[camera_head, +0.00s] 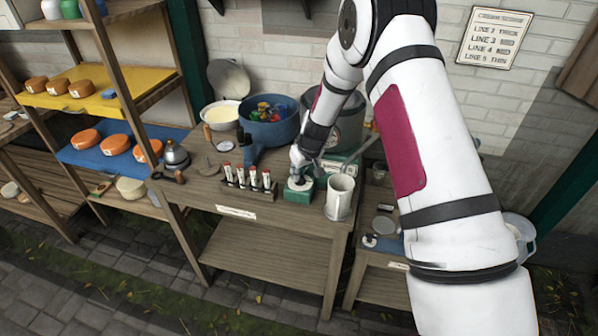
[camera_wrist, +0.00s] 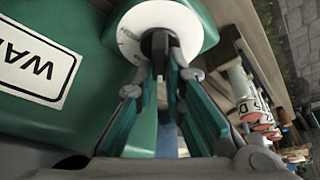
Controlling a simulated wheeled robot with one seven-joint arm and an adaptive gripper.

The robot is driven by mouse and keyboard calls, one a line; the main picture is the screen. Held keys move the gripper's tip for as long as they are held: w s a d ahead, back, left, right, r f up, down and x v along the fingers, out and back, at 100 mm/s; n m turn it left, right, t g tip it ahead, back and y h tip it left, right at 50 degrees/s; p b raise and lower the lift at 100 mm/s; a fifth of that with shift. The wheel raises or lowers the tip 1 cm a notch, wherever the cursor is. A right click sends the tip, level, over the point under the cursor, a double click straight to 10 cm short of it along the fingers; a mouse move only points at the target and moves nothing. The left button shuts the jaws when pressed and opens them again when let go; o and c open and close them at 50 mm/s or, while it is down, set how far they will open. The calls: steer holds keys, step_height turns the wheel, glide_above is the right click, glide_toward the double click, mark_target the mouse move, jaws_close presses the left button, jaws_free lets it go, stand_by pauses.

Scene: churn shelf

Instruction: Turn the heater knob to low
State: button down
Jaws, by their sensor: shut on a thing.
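The green heater (camera_head: 298,196) stands near the front edge of the wooden workbench, with a white round dial on it. In the wrist view the white dial (camera_wrist: 128,38) carries small markings too blurred to read, and a dark knob (camera_wrist: 160,42) sits at its centre. My gripper (camera_wrist: 160,66) comes at the dial from below in that view, with its two fingers closed on the knob. The head view shows my gripper (camera_head: 299,168) directly over the dial, hiding most of the knob. I cannot tell which setting the knob points to.
A rack of red-and-white tubes (camera_head: 248,183) stands just left of the heater. A pale mug (camera_head: 340,196) stands close on the right. A blue pot (camera_head: 268,125) and a large grey pot (camera_head: 345,122) are behind. A shelf with cheeses (camera_head: 115,144) is at left.

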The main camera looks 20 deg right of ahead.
steer(key=m+h+b, duration=0.2)
steer(key=m, duration=0.2)
steer(key=shift+f+m, duration=0.1)
steer(key=shift+m, duration=0.2)
steer(key=shift+d+m+h+b, duration=0.15)
steer(key=shift+m+h+b, duration=0.2)
steer(key=shift+m, duration=0.65)
steer(key=shift+d+m+h+b, duration=0.1)
steer(key=shift+m+h+b, duration=0.2)
steer(key=shift+m, duration=0.7)
steer(key=shift+s+g, duration=0.1)
steer(key=shift+g, duration=0.2)
steer(key=c, duration=1.7)
jaws_free()
steer(key=shift+o, duration=0.2)
steer(key=v, duration=1.2)
